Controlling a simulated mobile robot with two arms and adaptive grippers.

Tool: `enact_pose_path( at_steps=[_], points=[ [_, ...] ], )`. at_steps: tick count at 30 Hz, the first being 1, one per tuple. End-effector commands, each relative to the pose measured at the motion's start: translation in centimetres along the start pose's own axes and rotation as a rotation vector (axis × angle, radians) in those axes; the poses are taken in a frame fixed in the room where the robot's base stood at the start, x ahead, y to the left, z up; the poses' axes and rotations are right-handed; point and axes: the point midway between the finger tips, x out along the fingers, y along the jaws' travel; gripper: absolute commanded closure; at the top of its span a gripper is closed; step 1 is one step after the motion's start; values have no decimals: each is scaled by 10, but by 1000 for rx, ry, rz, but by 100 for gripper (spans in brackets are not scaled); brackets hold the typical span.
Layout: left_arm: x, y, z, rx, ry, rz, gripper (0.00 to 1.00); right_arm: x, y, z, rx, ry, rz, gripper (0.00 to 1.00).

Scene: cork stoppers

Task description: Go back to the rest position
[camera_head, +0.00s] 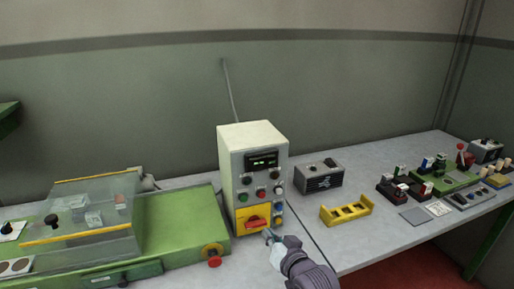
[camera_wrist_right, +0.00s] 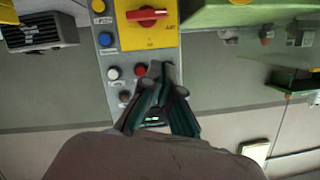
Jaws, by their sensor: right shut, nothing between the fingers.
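My right gripper (camera_head: 270,238) is in front of the lower right part of the control box (camera_head: 246,150), just right of the red rotary switch (camera_head: 254,222) on its yellow plate. In the right wrist view my right gripper (camera_wrist_right: 162,72) has its fingers together with nothing between them. They overlap the box's button panel, and the red switch (camera_wrist_right: 147,15) shows above them, the view being upside down. I cannot tell whether the fingertips touch the box. My left gripper is not in view.
A green machine (camera_head: 185,222) with a clear cover stands left of the box. A grey device (camera_head: 318,178) and a yellow rack (camera_head: 346,213) stand to the right on the table (camera_head: 390,245). Several small parts lie at the far right. The table front right is clear.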

Motion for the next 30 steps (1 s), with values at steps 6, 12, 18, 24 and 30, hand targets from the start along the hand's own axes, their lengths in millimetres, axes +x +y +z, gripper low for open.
enact_pose_path(
  at_steps=[6,12,18,24,30],
  points=[
    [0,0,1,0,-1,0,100,-81,45,88,-57,-268,151,100],
    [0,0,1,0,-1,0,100,-179,77,150,-125,-542,270,100],
    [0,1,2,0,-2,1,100,-245,88,179,-162,-716,327,100],
    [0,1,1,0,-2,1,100,-297,93,194,-188,-850,362,100],
    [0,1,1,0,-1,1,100,-336,97,206,-207,-958,385,100]
  ],
)
